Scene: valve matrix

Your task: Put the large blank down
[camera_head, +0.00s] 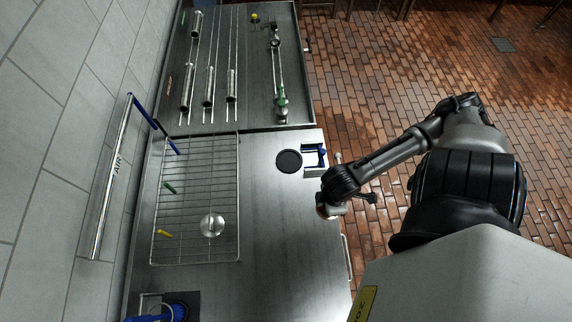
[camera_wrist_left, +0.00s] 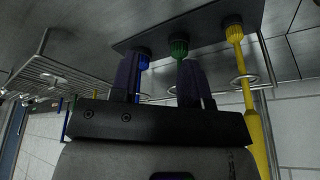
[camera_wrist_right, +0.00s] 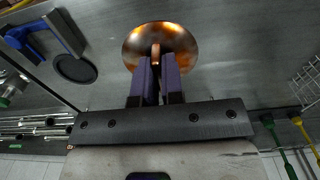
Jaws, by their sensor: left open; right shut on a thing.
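A round metal blank (camera_wrist_right: 160,48) with an upright tab shows in the right wrist view, copper-tinted under the light. My right gripper (camera_wrist_right: 155,62) is shut on its tab. In the head view my right gripper (camera_head: 327,208) is at the right edge of the bench, and the blank is mostly hidden there. I cannot tell whether the blank touches the surface. A second, silver disc with a handle (camera_head: 212,225) lies on the wire rack. My left gripper (camera_wrist_left: 160,65) is open and empty below blue, green and yellow handles; it is not seen in the head view.
A black round pad (camera_head: 289,161) and a blue-handled fixture (camera_head: 315,157) sit at the bench's right side. The wire rack (camera_head: 238,190) covers the left part. Pipes (camera_head: 209,87) lie on the far bench. Bare bench (camera_head: 285,230) lies between rack and right edge.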

